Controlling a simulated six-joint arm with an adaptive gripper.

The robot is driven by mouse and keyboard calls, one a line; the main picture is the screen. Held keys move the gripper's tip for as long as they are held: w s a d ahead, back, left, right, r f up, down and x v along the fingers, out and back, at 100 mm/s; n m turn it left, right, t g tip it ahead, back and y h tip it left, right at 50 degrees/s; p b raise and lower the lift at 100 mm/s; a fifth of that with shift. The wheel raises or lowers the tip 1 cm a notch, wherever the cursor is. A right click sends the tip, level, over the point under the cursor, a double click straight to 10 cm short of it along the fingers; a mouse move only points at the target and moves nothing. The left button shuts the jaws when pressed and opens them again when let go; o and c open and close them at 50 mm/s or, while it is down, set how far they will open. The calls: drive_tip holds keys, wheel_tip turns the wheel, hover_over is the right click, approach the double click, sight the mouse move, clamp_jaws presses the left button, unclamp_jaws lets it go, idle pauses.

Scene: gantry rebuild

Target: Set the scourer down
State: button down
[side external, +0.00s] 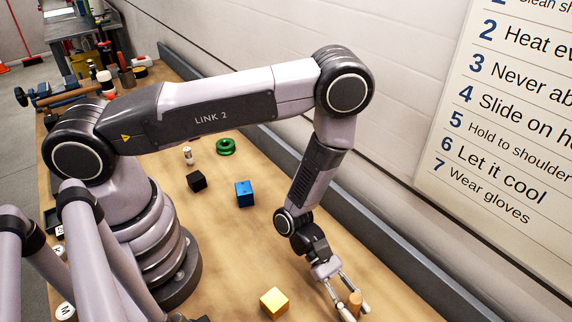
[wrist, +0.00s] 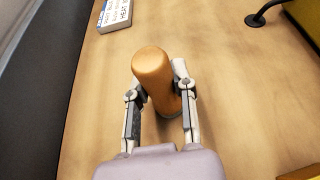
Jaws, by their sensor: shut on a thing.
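My gripper (wrist: 158,88) is shut on an upright-looking orange-brown, rounded cylinder, which I take to be the scourer (wrist: 153,66); its top faces the wrist camera and a darker rim shows at its lower end. One finger is on each side of it. In the side external view my gripper (side external: 348,304) is low over the wooden table near the bottom edge, with the scourer (side external: 355,299) between its fingers. The scourer's foot is hidden there, and I cannot tell whether it touches the table (wrist: 235,90).
A yellow block (side external: 273,303) stands left of my gripper. A blue block (side external: 244,194), black block (side external: 197,181) and green ring (side external: 226,146) lie further back. The wrist view shows a white-and-blue box (wrist: 115,15) at the top and a black item (wrist: 256,18) at upper right. Bare table lies between.

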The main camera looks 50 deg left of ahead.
drive_tip(key=c, duration=0.9)
unclamp_jaws()
drive_tip(key=shift+f, duration=0.15)
